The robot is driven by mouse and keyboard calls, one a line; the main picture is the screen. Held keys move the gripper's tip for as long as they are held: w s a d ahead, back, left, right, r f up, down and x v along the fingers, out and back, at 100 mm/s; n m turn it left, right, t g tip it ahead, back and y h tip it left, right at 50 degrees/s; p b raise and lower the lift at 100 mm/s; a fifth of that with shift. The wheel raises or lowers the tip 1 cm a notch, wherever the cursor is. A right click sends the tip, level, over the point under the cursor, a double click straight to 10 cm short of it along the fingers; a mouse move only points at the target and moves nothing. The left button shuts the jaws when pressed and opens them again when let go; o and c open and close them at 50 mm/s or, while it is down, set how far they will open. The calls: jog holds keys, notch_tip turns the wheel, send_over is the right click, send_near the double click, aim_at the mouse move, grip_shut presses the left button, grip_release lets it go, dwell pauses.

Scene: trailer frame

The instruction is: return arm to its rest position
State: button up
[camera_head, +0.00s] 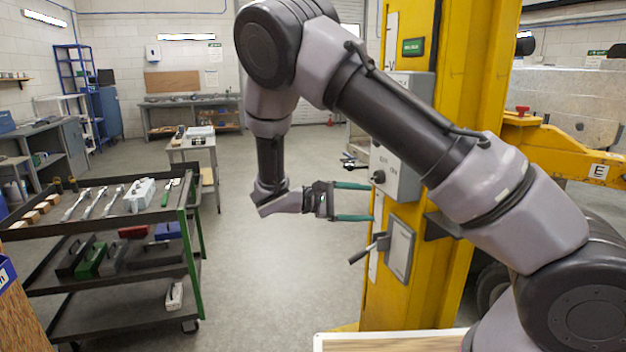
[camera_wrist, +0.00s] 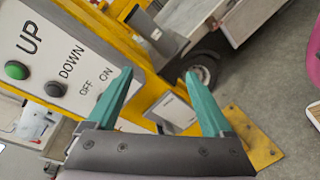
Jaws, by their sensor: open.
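My gripper (camera_head: 354,201) is open and empty in the head view, its two green fingers spread and pointing right toward the yellow lift column (camera_head: 450,110). The arm bends over from the right and hangs down to the gripper. In the wrist view the open fingers of my gripper (camera_wrist: 162,100) frame the lower part of the column. A grey control box (camera_head: 397,165) is on the column just right of the fingers. In the wrist view, the control box (camera_wrist: 65,50) shows UP, DOWN, OFF and ON labels and a green button. I cannot tell whether a fingertip touches anything.
A dark tool cart (camera_head: 110,265) with wrenches on top stands at the left. A lever (camera_head: 369,249) sticks out of the column below the gripper. A grey table (camera_head: 193,145) and a workbench (camera_head: 190,104) stand further back. The floor between cart and column is clear.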

jog(key=s+d+r+m+g+y, duration=0.3)
jog(key=d+r+m+g+y, duration=0.15)
jog(key=d, duration=0.25)
jog(key=s+d+r+m+t+y, duration=0.2)
jog(key=s+r+m+t+y, duration=0.2)
jog(key=r, duration=0.6)
jog(key=s+d+r+m+t+y, duration=0.3)
jog(key=s+r+m+t+y, duration=0.1)
jog(key=s+r+y, duration=0.5)
jog(key=shift+s+d+r+m, duration=0.25)
jog(key=shift+s+r+m, duration=0.25)
jog(key=shift+s+m, duration=0.4)
